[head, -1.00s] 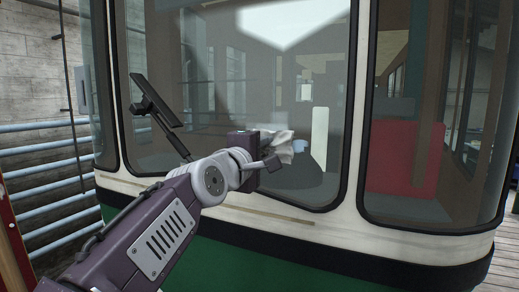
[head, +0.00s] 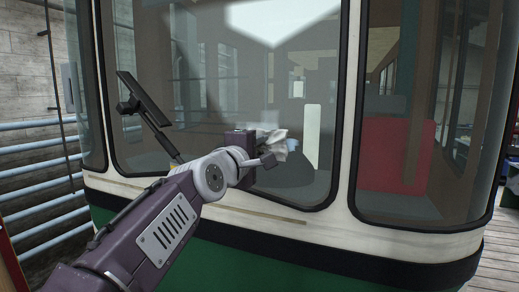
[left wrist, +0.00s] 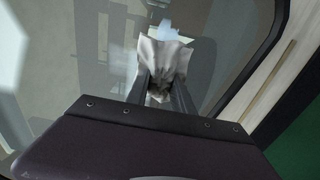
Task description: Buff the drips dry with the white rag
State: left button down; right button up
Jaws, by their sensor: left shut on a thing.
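My left gripper (head: 262,148) is in front of the lower part of the tram's front window (head: 225,60). It is shut on a white rag (head: 273,138), which sticks out beyond the fingers toward the glass. In the left wrist view the crumpled rag (left wrist: 163,57) is pinched between the two dark fingers (left wrist: 160,95). I cannot tell whether the rag touches the glass or is just off it. A pale patch shows in the glass just beyond the rag in the left wrist view (left wrist: 168,30). I cannot make out single drips. My right gripper is not in view.
A wiper-like dark arm with a flat black panel (head: 143,99) stands before the glass at the left. The cream window frame (head: 347,120) divides it from the side window (head: 415,120). Blue pipes (head: 38,165) run along the wall at left.

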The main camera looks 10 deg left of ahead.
pick_arm(q)
jog(key=shift+r, duration=0.1)
jog(key=shift+w, duration=0.1)
jog(key=shift+w+d, duration=0.1)
jog(key=shift+w, duration=0.4)
jog(key=shift+w, duration=0.2)
